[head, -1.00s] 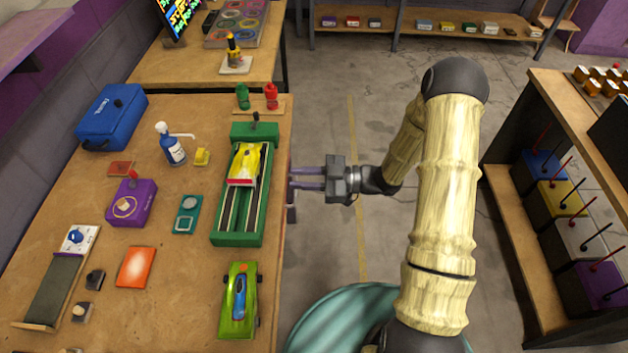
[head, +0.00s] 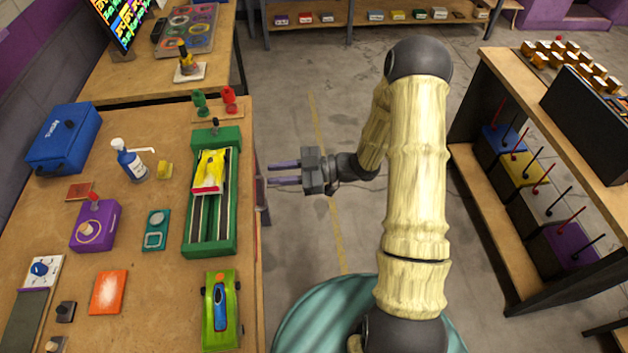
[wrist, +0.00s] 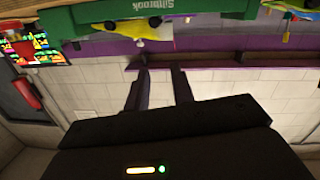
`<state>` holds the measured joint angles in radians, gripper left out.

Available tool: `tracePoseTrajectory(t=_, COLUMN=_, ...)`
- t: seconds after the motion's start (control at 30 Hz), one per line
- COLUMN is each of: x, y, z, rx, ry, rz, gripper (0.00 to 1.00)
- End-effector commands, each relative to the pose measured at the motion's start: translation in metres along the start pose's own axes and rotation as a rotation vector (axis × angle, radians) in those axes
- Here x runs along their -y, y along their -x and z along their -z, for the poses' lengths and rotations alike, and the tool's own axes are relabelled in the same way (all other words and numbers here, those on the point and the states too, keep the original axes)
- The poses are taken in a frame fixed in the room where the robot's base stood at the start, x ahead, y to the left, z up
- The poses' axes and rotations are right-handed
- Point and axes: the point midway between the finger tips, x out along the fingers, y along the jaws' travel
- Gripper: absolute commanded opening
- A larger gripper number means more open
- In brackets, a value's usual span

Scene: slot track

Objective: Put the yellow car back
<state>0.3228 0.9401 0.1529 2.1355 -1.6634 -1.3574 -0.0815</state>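The yellow car (head: 211,171), with a red and white end, sits in the green slot track (head: 228,238) near its far end, on the table. It also shows in the wrist view (wrist: 137,29), partly cut off by the green track side. A green car with a blue cockpit (head: 220,308) lies on the table just in front of the track. My gripper (head: 271,173) is to the right of the table edge, off the table, pointing left toward the track. Its two fingers are apart with nothing between them, as the wrist view also shows (wrist: 160,90).
A purple box (head: 95,225), a teal device (head: 157,230), a spray bottle (head: 131,160) and a blue case (head: 65,138) stand left of the track. Red and green knobs (head: 229,98) stand behind it.

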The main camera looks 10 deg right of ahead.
Motion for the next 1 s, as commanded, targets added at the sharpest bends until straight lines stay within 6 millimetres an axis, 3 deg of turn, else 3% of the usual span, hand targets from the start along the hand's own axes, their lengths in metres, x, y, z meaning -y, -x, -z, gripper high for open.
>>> tracePoseTrajectory(t=0.17, x=-0.04, y=0.005, z=-0.003, rx=0.305, ry=-0.002, rz=-0.196, gripper=0.24)
tracePoseTrajectory(t=0.33, x=-0.068, y=0.04, z=0.0, rx=0.61, ry=-0.084, rz=-0.442, gripper=0.24)
tracePoseTrajectory(t=0.47, x=-0.069, y=0.075, z=0.011, rx=0.803, ry=-0.202, rz=-0.628, gripper=0.24)
tracePoseTrajectory(t=0.57, x=-0.055, y=0.104, z=0.022, rx=0.923, ry=-0.331, rz=-0.764, gripper=0.24)
tracePoseTrajectory(t=0.7, x=-0.015, y=0.136, z=0.042, rx=1.044, ry=-0.56, rz=-0.924, gripper=0.24)
tracePoseTrajectory(t=0.9, x=0.064, y=0.152, z=0.069, rx=1.117, ry=-0.938, rz=-1.045, gripper=0.24)
tracePoseTrajectory(t=1.0, x=0.09, y=0.151, z=0.077, rx=1.122, ry=-1.064, rz=-1.056, gripper=0.24)
